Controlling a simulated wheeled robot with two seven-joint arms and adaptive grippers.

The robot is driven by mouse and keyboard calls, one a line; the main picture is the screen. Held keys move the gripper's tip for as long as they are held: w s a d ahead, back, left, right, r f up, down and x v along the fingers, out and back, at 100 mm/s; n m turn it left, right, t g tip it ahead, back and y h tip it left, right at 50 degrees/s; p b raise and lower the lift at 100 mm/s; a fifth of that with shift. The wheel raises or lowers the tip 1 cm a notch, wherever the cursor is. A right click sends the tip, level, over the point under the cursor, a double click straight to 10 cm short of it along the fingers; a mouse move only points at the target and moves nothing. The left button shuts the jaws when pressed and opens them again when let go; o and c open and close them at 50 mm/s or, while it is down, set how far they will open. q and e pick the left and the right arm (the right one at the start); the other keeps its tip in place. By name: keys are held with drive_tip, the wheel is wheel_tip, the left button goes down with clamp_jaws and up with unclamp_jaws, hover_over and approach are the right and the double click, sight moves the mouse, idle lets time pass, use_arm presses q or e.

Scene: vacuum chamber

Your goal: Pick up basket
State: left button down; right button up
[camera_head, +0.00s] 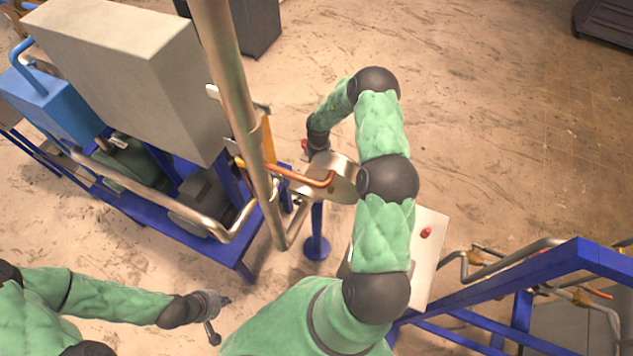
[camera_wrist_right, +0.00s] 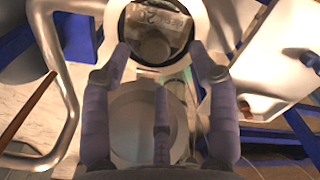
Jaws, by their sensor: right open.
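No thing in view is clearly a basket. In the right wrist view, a round metal opening (camera_wrist_right: 198,18) holds a dark rounded object (camera_wrist_right: 152,45) with a printed label; I cannot tell whether this is the basket. My right gripper (camera_wrist_right: 161,62) is open, its fingers spread before the opening, with nothing visible between them. In the head view, its arm reaches to a metal cylinder (camera_head: 338,178) on a blue stand, and the fingers are mostly hidden. My left gripper (camera_head: 219,318) is at the lower left, its fingers apart and empty, away from the cylinder.
A large grey box (camera_head: 125,75) and pipes stand on a blue frame at the left. A thick vertical pipe (camera_head: 235,90) rises close to the cylinder. A white table (camera_head: 428,255) holds a small red object (camera_head: 426,232). A blue railing (camera_head: 535,268) is lower right.

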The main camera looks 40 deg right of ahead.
drive_tip(key=shift+w+a+f+p, duration=0.1)
drive_tip(key=shift+f+p, duration=0.3)
drive_tip(key=shift+f, duration=0.85)
drive_tip(key=shift+w+a+f+p, duration=0.1)
drive_tip(key=shift+f+p, duration=0.25)
drive_tip(key=shift+f, duration=0.9)
clamp_jaws()
